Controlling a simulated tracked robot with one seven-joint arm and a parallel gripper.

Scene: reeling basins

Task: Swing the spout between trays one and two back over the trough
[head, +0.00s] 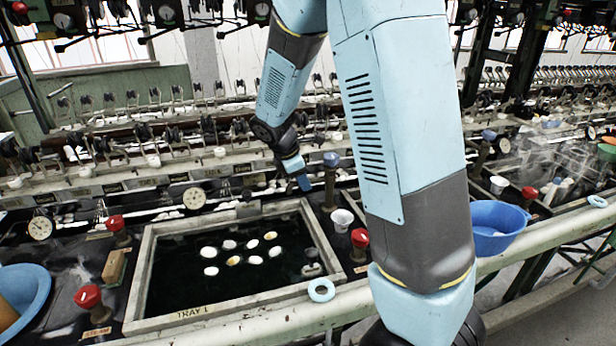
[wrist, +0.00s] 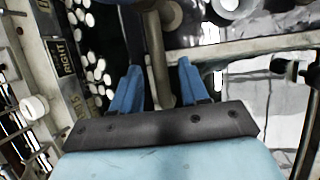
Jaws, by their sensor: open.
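Tray one (head: 190,312) is a pale-framed basin of dark water with several white and yellowish cocoons. In the wrist view my open fingers (wrist: 160,82) stand on either side of a grey-brown pipe (wrist: 155,45), with gaps showing. Contact is not visible. Tray two is largely hidden behind my arm. A dark strip with white cocoons (wrist: 92,62), perhaps the trough, lies left of the fingers.
A white cup (head: 342,219) and a red knob (head: 360,238) stand right of tray one. Blue basins sit at left (head: 25,292) and right (head: 496,226). Reeling machinery fills the back.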

